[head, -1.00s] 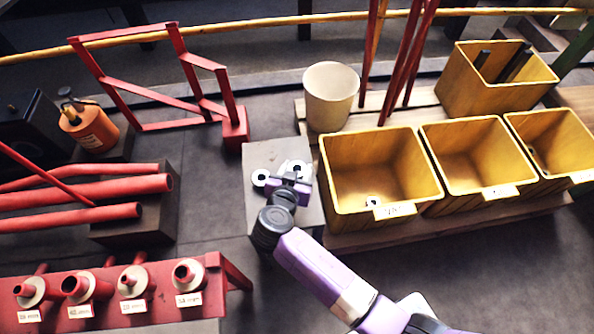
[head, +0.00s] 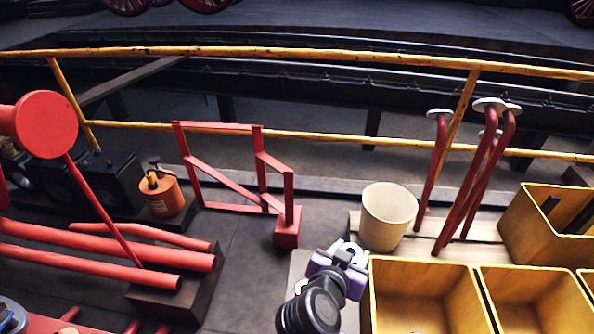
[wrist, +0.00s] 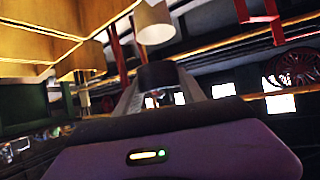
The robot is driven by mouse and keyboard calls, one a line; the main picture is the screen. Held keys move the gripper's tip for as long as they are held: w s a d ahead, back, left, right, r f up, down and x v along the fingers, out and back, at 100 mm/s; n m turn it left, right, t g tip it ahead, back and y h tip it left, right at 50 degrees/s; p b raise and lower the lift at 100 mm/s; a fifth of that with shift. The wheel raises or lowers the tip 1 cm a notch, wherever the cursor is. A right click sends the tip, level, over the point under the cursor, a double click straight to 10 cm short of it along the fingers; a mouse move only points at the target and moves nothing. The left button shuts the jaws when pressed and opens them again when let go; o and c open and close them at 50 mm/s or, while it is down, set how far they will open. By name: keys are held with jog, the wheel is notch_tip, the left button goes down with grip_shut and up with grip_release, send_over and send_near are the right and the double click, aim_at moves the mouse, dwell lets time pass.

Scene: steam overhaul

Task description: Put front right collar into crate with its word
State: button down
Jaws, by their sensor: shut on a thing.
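My gripper (head: 345,260) is above the grey block (head: 298,264), left of the yellow crates. It is shut on a dark piece (wrist: 157,75), which shows between the fingers in the wrist view; I cannot tell which collar it is. A white ring-shaped collar (head: 349,247) shows just behind the gripper in the head view, partly hidden by it. A bit of another pale one (head: 300,287) shows at the gripper's left. The left yellow crate (head: 425,282) and the middle one (head: 535,288) are cut off by the frame's lower edge, so their word labels are out of view.
A cream bucket (head: 389,215) stands behind the left crate. Dark red rods (head: 470,180) lean on the rail right of it. A red frame (head: 240,180) stands behind the block. Red pipes (head: 120,250) lie at the left. Another yellow crate (head: 530,225) holds dark bars.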

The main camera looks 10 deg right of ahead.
jog(key=shift+w+a+r, duration=0.2)
jog(key=shift+w, duration=0.1)
jog(key=a+n+t+y+p, duration=0.3)
jog(key=a+n+y+p, duration=0.2)
jog(key=n+y, duration=0.2)
jog(key=s+d+f+n+p, duration=0.1)
jog(key=s+d+f+p, duration=0.1)
jog(key=s+d+p, duration=0.3)
jog(key=s+p, duration=0.1)
jog(key=s, duration=0.3)
jog(key=shift+d+y, duration=0.25)
jog(key=shift+y, duration=0.15)
